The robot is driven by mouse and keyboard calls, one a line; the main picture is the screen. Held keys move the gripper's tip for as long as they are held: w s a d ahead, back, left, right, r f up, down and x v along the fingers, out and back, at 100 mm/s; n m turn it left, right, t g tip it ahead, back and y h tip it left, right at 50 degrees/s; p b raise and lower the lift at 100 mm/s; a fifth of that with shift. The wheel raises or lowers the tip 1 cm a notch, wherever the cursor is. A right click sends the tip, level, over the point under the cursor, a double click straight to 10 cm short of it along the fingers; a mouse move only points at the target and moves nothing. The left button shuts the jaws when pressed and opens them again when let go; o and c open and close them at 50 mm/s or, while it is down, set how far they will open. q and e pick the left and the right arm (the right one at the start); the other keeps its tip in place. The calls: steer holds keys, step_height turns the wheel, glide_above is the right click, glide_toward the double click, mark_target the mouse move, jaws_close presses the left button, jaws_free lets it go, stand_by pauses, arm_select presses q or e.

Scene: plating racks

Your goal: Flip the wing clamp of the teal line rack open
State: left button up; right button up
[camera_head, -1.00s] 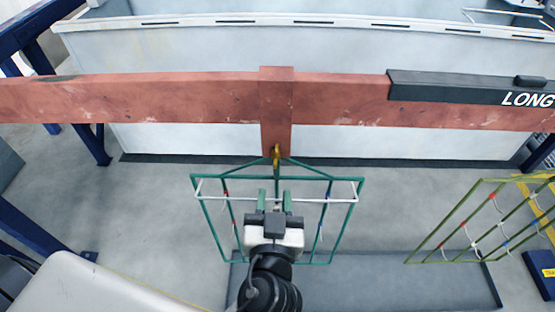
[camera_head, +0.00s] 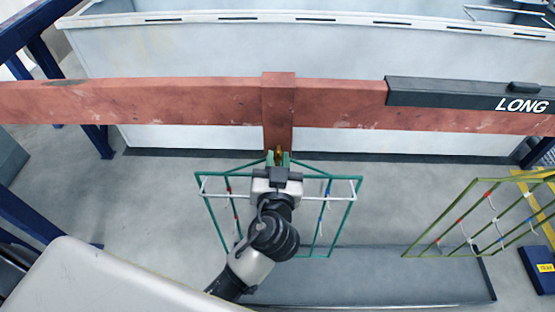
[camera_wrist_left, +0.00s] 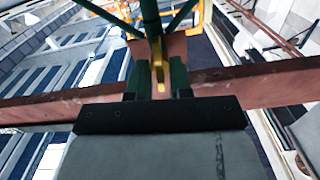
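The teal line rack (camera_head: 348,212) hangs below the copper-red bar at its middle block. Its small yellow wing clamp (camera_head: 278,150) sits at the top of the rack, in front of the block, mostly hidden by my gripper. My left gripper (camera_head: 278,157) is raised to the clamp, its two dark green fingers pointing at the bar. In the left wrist view, the yellow clamp (camera_wrist_left: 158,66) stands between the fingertips (camera_wrist_left: 156,80), with a visible gap on each side. The fingers are open and hold nothing. My right gripper is not in view.
The copper-red bar (camera_head: 160,101) runs across the view, with a black block (camera_head: 450,98) lettered "LONG" at right. A large pale tank (camera_head: 330,50) stands behind. A dark tray (camera_head: 380,278) lies on the floor below.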

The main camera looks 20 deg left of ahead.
arm_select(q)
jaws_close()
steer(key=shift+m, duration=0.3)
steer(key=m+p, duration=0.2)
steer(key=m, duration=1)
steer(key=shift+d+p, duration=0.2)
steer(key=shift+p, duration=0.2)
steer(key=shift+f+m+p, duration=0.2)
steer(key=shift+m+p, duration=0.65)
steer(key=shift+m, duration=1.35)
